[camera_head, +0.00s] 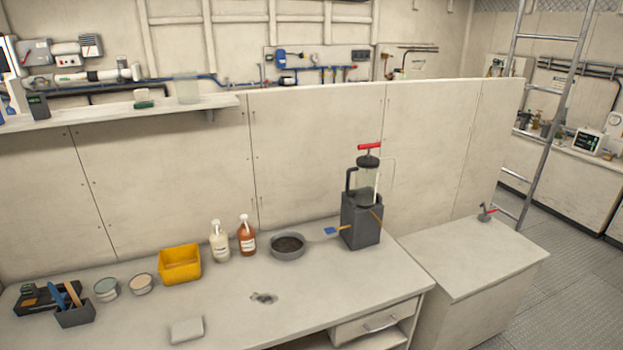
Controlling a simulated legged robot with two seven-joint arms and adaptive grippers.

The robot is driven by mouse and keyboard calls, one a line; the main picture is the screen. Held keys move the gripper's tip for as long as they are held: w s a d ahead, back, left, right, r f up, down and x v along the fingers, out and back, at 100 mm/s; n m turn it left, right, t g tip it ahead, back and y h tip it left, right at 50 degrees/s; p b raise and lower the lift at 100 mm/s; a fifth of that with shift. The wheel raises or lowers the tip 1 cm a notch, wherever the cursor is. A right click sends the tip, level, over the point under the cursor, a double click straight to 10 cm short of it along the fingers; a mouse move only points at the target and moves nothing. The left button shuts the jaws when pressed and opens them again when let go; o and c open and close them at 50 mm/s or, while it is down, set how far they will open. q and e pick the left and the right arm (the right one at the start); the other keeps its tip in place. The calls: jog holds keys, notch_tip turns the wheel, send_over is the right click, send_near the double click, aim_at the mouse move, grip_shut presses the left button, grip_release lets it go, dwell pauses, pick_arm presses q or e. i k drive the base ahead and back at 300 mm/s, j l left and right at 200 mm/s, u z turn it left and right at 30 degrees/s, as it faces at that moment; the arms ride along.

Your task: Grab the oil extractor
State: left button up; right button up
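The likely oil extractor (367,182) stands upright at the back right of the workbench. It has a clear cylinder, a dark cap and side handle, a red T-shaped pump handle on top and a thin pale tube on its right. Its lower part sits in or on a dark grey box (361,222); I cannot tell which. A blue-tipped brush or tag (331,231) sticks out at the box's left side. Neither of my grippers shows in the head view, and nothing touches the extractor.
The workbench (225,305) holds a round dark pan (288,246), two pump bottles (219,242), a yellow bin (180,264), small tins and a tool caddy (74,312). A panel wall (320,150) stands close behind. A lower cabinet (470,257) and ladder (550,110) are to the right.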

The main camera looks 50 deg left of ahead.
aim_at(367, 169)
jog(key=u, duration=1.4)
jog(key=i+l, duration=0.1)
